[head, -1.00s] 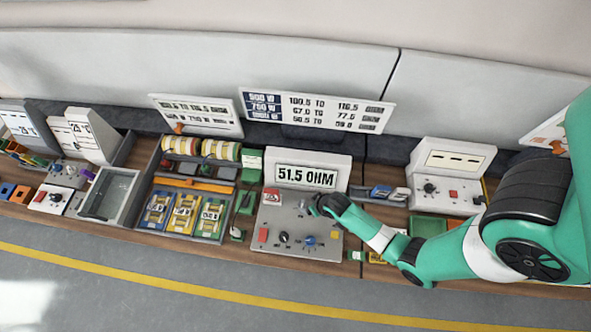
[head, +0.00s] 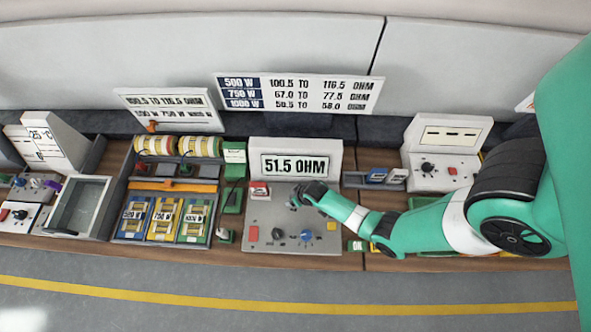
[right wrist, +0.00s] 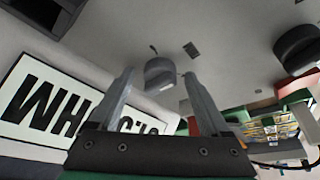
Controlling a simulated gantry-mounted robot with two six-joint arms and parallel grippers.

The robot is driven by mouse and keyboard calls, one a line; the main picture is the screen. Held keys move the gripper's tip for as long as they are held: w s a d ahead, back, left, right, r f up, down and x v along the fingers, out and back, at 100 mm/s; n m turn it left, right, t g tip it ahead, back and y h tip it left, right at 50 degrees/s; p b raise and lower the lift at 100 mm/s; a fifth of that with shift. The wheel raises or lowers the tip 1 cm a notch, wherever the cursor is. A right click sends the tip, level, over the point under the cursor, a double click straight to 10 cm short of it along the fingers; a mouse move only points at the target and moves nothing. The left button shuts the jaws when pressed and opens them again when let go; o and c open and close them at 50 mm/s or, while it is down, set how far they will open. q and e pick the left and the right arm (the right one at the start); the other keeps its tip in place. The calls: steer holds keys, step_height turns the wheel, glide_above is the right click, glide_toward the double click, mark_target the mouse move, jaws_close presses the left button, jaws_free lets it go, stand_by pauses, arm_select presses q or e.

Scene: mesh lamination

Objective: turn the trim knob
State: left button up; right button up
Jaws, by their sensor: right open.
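The grey control panel (head: 262,213) stands in the middle of the bench under a display (head: 294,167) reading 51.5 OHM. My right gripper (head: 300,197) is over the panel's upper part, and its fingers point down at it. In the right wrist view my right gripper (right wrist: 158,90) is open, with a grey round knob (right wrist: 160,72) in line with the gap between its fingertips. I cannot tell whether they touch it. A black knob (head: 278,234) and a blue knob (head: 306,236) sit on the panel's lower part. No readable label marks the trim knob. My left gripper is out of view.
A red button (head: 253,233) and a yellow piece (head: 331,226) are on the panel. A tray of coils (head: 117,228) stands to the left and another knob box (head: 424,183) to the right. A sign with resistance ranges (head: 300,93) stands behind.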

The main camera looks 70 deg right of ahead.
jaws_close()
stand_by(0.4)
steer(key=shift+n, duration=0.3)
steer(key=shift+d+n+y, duration=0.15)
steer(key=shift+n+y, duration=0.25)
steer(key=shift+n, duration=0.5)
steer(key=shift+s+d+n+t+y, duration=0.1)
steer(key=shift+n+t+y, duration=0.4)
steer(key=shift+n, duration=1.2)
